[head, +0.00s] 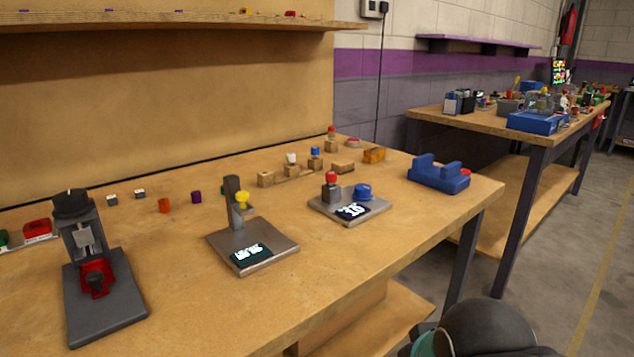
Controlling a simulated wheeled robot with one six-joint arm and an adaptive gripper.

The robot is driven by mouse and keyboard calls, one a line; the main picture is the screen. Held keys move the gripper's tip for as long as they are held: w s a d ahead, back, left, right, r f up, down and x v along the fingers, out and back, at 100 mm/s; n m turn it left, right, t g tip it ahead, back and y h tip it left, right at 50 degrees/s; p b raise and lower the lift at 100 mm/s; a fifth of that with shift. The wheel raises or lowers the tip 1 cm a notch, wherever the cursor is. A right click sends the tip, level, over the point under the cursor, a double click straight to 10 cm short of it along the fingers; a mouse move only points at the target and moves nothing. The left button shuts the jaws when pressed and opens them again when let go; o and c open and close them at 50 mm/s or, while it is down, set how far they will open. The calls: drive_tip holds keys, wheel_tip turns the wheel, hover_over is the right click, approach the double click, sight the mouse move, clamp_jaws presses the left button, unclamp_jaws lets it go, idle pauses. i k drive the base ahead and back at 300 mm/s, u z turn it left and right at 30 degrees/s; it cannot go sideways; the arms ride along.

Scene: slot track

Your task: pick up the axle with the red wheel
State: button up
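Several small wooden blocks stand in a row toward the back right of the workbench. The rearmost block has a red round piece (331,130) on top, which may be the red wheel; its axle is too small to make out. Similar blocks beside it carry a blue piece (315,151) and a white piece (291,158). Another red-topped part (331,177) stands upright on a small plate with a display. I cannot tell for sure which red piece is the wheel on the axle. My gripper is not in view; only a dark rounded part of my arm shows at the bottom right.
A grey display plate (331,212) also carries a blue knob (363,191). Left of it are a post stand (279,254) with a yellow piece and a dark press (112,318). A blue cradle (440,178) is near the right edge. The front of the bench (200,315) is bare.

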sight(331, 176)
drive_tip(key=u, duration=0.55)
drive_tip(key=k, duration=1.25)
drive_tip(key=i, duration=0.5)
drive_tip(key=z, duration=1)
drive_tip(key=i, duration=0.85)
